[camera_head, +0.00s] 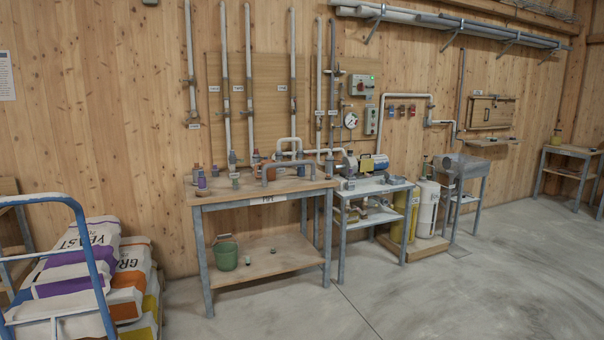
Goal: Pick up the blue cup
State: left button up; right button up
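I cannot make out a clear blue cup in the head view. Several small cup- or bottle-like items stand on the wooden workbench (225,190), too small to tell apart. Neither of my grippers is in view.
A green bucket (226,256) stands on the bench's lower shelf. A blue-framed cart (85,250) and stacked feed sacks (128,284) are at the left. A metal side table (375,186) adjoins the bench at the right. The concrete floor (430,290) in front is clear.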

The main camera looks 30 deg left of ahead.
aim_at(301, 169)
jog(key=i+u, duration=0.35)
jog(key=i, duration=2)
jog(key=i+l+u, duration=0.15)
jog(key=i+u, duration=0.3)
jog(key=i+l+u, duration=0.45)
jog(key=i, duration=0.15)
jog(key=i+l+u, duration=0.5)
jog(key=j, duration=0.1)
